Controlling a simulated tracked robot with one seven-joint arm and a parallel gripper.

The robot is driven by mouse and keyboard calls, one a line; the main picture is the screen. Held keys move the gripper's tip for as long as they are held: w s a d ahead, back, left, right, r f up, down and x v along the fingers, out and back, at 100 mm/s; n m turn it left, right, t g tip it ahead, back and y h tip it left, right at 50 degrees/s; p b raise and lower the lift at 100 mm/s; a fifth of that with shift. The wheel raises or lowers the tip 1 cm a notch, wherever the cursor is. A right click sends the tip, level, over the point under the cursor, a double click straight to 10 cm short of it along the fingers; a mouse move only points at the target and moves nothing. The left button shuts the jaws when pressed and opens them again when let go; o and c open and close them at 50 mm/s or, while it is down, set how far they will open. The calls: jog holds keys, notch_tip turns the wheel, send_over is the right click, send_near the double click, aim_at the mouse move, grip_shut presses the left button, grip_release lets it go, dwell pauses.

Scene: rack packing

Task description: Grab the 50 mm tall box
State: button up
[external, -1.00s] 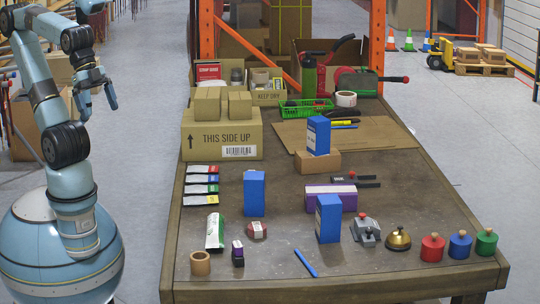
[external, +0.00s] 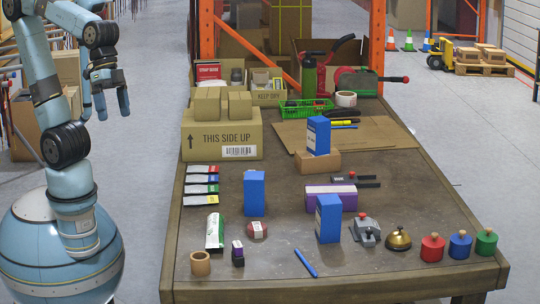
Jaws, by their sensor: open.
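Three blue boxes of similar look stand upright on the table. One blue box (external: 254,194) stands left of centre. Another blue box (external: 328,219) stands nearer the front, in front of a purple box. A third blue box (external: 318,136) stands on a low brown carton further back. Their heights in millimetres cannot be read, so I cannot tell which is 50 mm tall. My gripper (external: 112,112) is open and empty, pointing down in the air left of the table, away from all three.
A large carton (external: 221,141) with smaller boxes on top stands at the table's back left. The purple box (external: 331,198), a grey device (external: 366,231), a brass bell (external: 398,239) and a blue pen (external: 305,262) lie near the front blue box. Flat cardboard (external: 390,135) covers the back right.

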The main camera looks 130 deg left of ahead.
jog(key=w+a+f+n+g+h, duration=0.1)
jog(key=w+a+f+n+h, duration=0.15)
jog(key=w, duration=0.65)
jog(key=w+a+f+n+h, duration=0.1)
jog(key=w+n, duration=0.2)
jog(key=w, duration=0.6)
jog(key=n+t+h, duration=0.7)
jog(key=n+t, duration=0.4)
jog(key=n, duration=0.8)
send_over(332, 209)
jog(key=v, duration=0.4)
notch_tip(332, 209, down, 19)
jog(key=shift+s+f, duration=0.1)
jog(key=shift+f, duration=0.05)
jog(key=shift+a+f, duration=0.2)
jog(key=shift+f, duration=1.6)
notch_tip(332, 209, down, 4)
jog(key=shift+r, duration=0.1)
jog(key=x, duration=0.3)
jog(key=shift+r, duration=0.1)
jog(key=shift+c, duration=0.3)
jog(key=c, duration=1.2)
